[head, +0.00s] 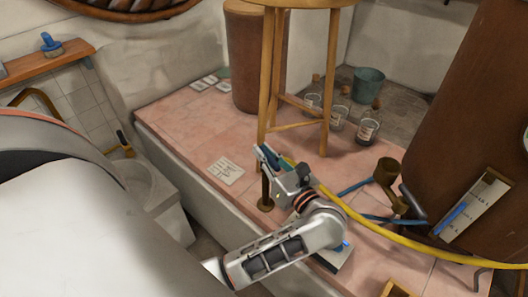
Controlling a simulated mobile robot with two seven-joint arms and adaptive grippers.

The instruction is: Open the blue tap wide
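A blue-handled fitting (50,42) stands on a wooden shelf at the upper left. Two thin blue bars, one (355,187) above the other (395,220), show by a brass cup-shaped fitting (387,171) near the brown tank. I cannot tell which blue part is the tap. My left gripper (267,157) is over the pink tiled platform, pointing up and left, at the top of a dark post (266,188) with a round brass base. Blue-green shows between or on its fingers; its opening and any hold are unclear. My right gripper is out of view.
A yellow hose (375,232) runs from beside my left gripper to the right edge. A wooden stool (268,75) stands just behind the gripper. Several jars and a green bucket (368,85) stand farther back. The brown tank (465,95) fills the right side.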

